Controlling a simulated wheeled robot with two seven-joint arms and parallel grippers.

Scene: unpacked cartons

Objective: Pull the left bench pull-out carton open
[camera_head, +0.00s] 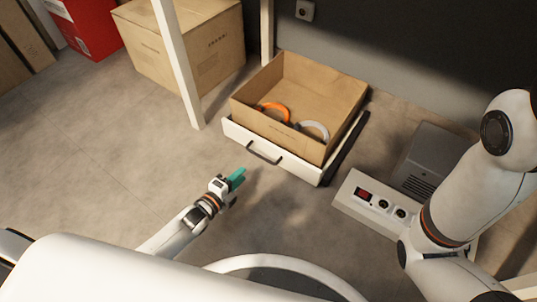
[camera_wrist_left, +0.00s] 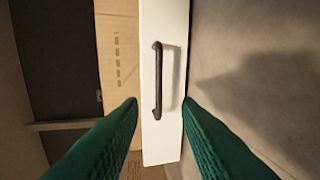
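The pull-out carton (camera_head: 325,95) is an open brown cardboard box on a low pull-out with a white front panel (camera_head: 298,168). A dark bar handle (camera_head: 263,153) is on that panel. An orange ring (camera_head: 275,110) and a pale grey ring (camera_head: 315,129) lie in the carton. My left gripper (camera_head: 238,177), with green fingers, is just in front of the panel, apart from the handle. In the left wrist view its open fingers (camera_wrist_left: 160,103) stand either side of the lower part of the handle (camera_wrist_left: 157,75), with nothing gripped. My right gripper is out of view.
A white post (camera_head: 178,65) stands left of the carton, with a large closed carton (camera_head: 185,45) behind it. A white socket panel (camera_head: 370,197) and a grey vented box (camera_head: 430,158) are at the right. The floor before the pull-out is clear apart from my left arm.

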